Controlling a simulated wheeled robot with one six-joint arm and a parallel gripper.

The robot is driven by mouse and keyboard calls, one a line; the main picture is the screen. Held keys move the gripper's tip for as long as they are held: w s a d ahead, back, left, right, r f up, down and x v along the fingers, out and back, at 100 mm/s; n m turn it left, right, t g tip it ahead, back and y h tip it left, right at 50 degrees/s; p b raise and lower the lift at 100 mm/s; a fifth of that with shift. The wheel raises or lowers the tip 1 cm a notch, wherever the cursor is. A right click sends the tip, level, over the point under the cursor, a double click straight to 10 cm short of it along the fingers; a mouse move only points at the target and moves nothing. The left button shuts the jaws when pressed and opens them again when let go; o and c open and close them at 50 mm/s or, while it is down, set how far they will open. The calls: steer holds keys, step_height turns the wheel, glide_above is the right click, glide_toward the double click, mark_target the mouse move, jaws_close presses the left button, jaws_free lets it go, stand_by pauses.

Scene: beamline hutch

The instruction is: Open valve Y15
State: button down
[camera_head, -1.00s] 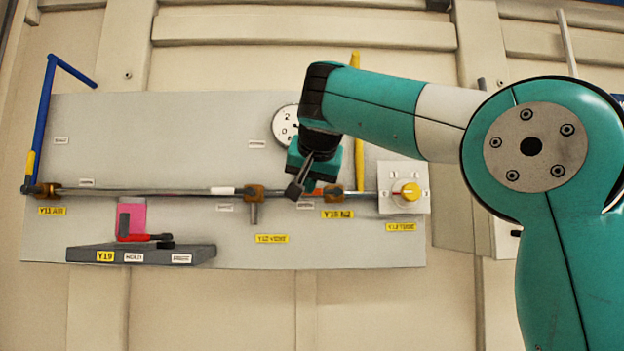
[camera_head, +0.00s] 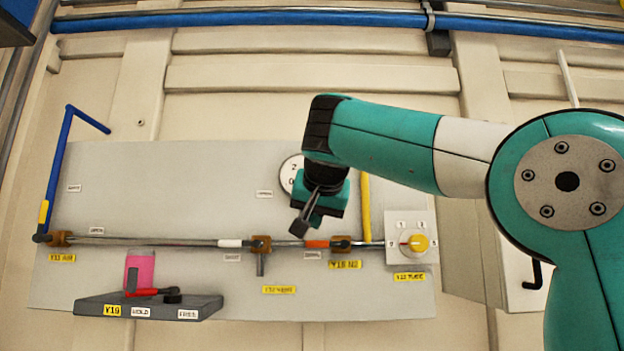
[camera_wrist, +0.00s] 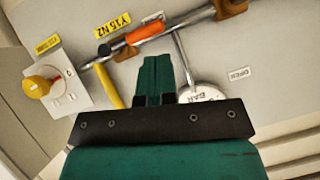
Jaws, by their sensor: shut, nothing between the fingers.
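Valve Y15 has a brass body (camera_head: 340,243) on the horizontal pipe, above a yellow label reading Y15 N2 (camera_head: 345,265). Its long yellow handle (camera_head: 366,208) stands upright, across the pipe, with its upper part hidden behind my arm. In the wrist view the brass body (camera_wrist: 125,50), the label (camera_wrist: 113,25) and the yellow handle (camera_wrist: 107,87) show beyond the fingers. My gripper (camera_head: 300,227) is shut and empty, up and left of the valve body in the head view. In the wrist view its fingers (camera_wrist: 158,72) are together and apart from the handle.
Right of the valve is a yellow knob (camera_head: 416,242) on a white plate. A round gauge (camera_head: 290,172) is partly behind my gripper. Left are another brass valve (camera_head: 261,244), a grey shelf (camera_head: 150,305) with a red lever, and a blue handle (camera_head: 56,180).

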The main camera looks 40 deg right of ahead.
steer(key=p+v, duration=0.2)
steer(key=v, duration=0.8)
steer(key=shift+a+r, duration=0.25)
steer(key=shift+a, duration=0.25)
steer(key=shift+w, duration=0.15)
steer(key=w+a+f+n+g+y+b, duration=0.1)
steer(key=a+f+n+y+b, duration=0.3)
steer(key=f, duration=1.2)
steer(key=a+f+n+g+y+b, duration=0.15)
steer(key=a+f+n+b, duration=0.5)
steer(key=f, duration=1.05)
steer(key=s+a+f+n+g+y+b, duration=0.2)
steer(key=s+a+f+g+b, duration=0.1)
steer(key=s+f, duration=0.6)
steer(key=s+a+f+n+g+y+b, duration=0.2)
steer(key=s+a+f+n+g+b, duration=0.1)
steer(key=s+f, duration=0.7)
step_height(320, 180, down, 4)
steer(key=shift+s+a+f+g+b, duration=0.1)
steer(key=shift+s+a+g+b, duration=0.15)
steer(key=shift+a+g, duration=0.45)
steer(key=shift+d, duration=0.15)
